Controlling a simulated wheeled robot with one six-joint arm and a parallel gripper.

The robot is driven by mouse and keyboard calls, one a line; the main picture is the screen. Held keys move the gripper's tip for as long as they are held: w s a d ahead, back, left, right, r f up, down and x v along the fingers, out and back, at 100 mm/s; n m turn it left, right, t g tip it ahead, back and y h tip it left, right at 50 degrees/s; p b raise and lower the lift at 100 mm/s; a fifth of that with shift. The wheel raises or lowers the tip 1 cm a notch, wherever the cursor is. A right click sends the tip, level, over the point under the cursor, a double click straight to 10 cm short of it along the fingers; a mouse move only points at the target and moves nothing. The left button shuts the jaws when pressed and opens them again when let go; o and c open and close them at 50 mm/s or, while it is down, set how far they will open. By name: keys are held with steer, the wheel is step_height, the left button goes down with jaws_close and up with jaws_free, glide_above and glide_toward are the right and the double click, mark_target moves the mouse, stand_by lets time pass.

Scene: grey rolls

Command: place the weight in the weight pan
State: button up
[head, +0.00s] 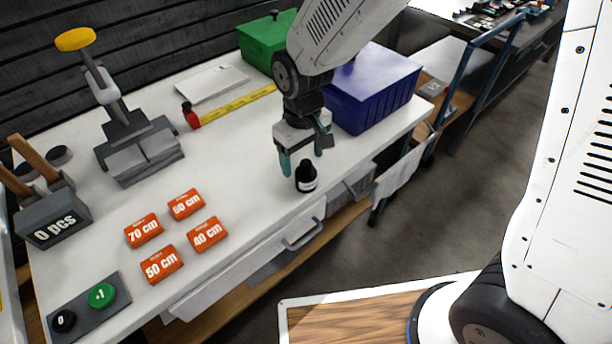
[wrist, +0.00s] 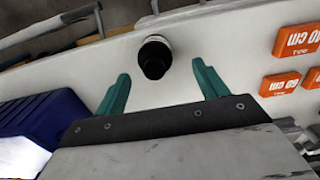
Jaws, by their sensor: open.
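A small black bottle-shaped piece with a white label (head: 306,178), which may be the weight, stands upright near the front edge of the white table. My gripper (head: 305,154) is open and points down just above and behind it. In the wrist view the black piece (wrist: 154,57) lies roughly between the teal fingertips (wrist: 160,72), slightly beyond them, with clear gaps on both sides. I cannot tell any part as the weight pan. A grey device with a yellow knob (head: 76,39) stands at the back left.
Orange length cards (head: 162,264) lie front left, near a "0 pcs" box (head: 55,222) and a button panel (head: 84,309). A blue bin (head: 372,92) and green bin (head: 264,42) stand at the back right. A yellow tape (head: 236,104) lies behind. The middle is clear.

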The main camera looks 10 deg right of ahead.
mark_target(306, 175)
steer(key=f, duration=0.7)
steer(key=shift+w+d, duration=0.1)
steer(key=shift+d, duration=0.25)
steer(key=shift+r, duration=0.1)
jaws_close()
